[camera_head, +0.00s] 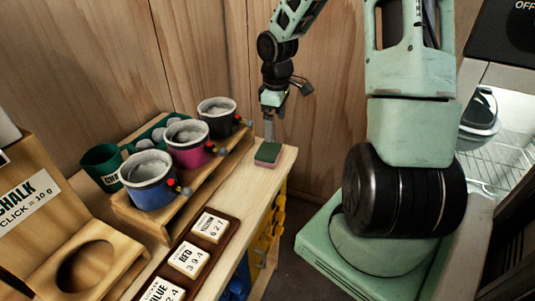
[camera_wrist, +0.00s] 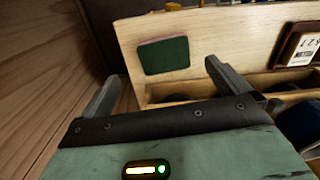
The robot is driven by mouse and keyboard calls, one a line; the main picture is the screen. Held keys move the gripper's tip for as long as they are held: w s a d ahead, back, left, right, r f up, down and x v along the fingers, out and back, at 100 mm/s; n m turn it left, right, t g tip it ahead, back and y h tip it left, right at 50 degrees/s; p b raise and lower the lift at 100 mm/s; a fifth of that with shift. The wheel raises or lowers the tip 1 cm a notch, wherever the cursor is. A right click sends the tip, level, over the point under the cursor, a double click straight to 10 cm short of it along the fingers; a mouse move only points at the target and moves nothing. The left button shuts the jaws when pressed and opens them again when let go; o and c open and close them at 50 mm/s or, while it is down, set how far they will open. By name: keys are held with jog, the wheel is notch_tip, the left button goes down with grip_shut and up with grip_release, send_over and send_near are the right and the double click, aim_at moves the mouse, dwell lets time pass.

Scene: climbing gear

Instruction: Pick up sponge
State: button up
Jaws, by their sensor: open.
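The sponge (camera_head: 268,153) is a small block with a green top and a pinkish edge. It lies flat near the far right end of the pale wooden bench top (camera_head: 262,181). In the wrist view the sponge (camera_wrist: 164,55) lies ahead of the fingers, between their lines and apart from both. My gripper (camera_head: 270,132) points down just above the sponge in the head view. In the wrist view my gripper (camera_wrist: 160,78) shows two grey fingers spread wide with nothing between them.
Blue, pink and grey cups (camera_head: 188,143) stand on a wooden rack left of the sponge. A brown tray with number tiles (camera_head: 190,259) lies nearer on the bench. A wooden wall (camera_head: 200,50) rises behind. The bench drops off to the right.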

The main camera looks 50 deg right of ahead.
send_over(274, 152)
jog(key=f, duration=0.5)
jog(key=shift+w+d, duration=0.1)
jog(key=shift+d, duration=0.2)
jog(key=shift+a+f, duration=0.2)
jog(key=shift+f, duration=2.5)
jog(key=shift+c, duration=0.3)
jog(key=c, duration=0.7)
